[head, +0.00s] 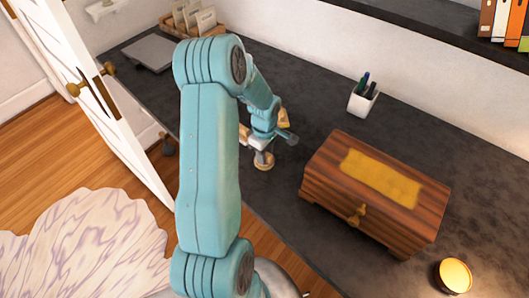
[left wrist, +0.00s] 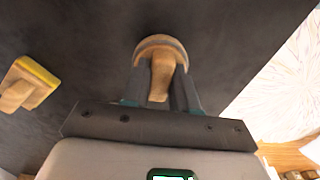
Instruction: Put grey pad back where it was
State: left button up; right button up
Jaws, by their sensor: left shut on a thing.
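My left gripper (head: 264,142) is shut on a wooden-handled tool with a rounded base (left wrist: 160,46). In the left wrist view, its handle is between the two fingers (left wrist: 165,88). In the head view, the tool's round tan base (head: 264,161) shows below the gripper, close to or on the dark worktop; I cannot tell which. A flat grey rectangular thing (head: 148,52) lies at the far left end of the worktop. My right gripper is not in view.
A second wooden tool with a yellow edge (left wrist: 29,83) lies nearby. A wooden chest (head: 375,195) with a yellow patch stands to the right.

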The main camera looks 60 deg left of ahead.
pick_arm(q)
jog(key=shift+f, duration=0.2)
jog(key=o, duration=0.9)
jog(key=shift+w, duration=0.1)
jog(key=shift+o, duration=0.2)
jog(key=shift+r, duration=0.1)
jog(key=shift+r, duration=0.2)
notch_tip(320, 180, up, 12)
jog(key=shift+b, duration=0.35)
jog(key=shift+a+f, duration=0.1)
jog(key=shift+f, duration=0.05)
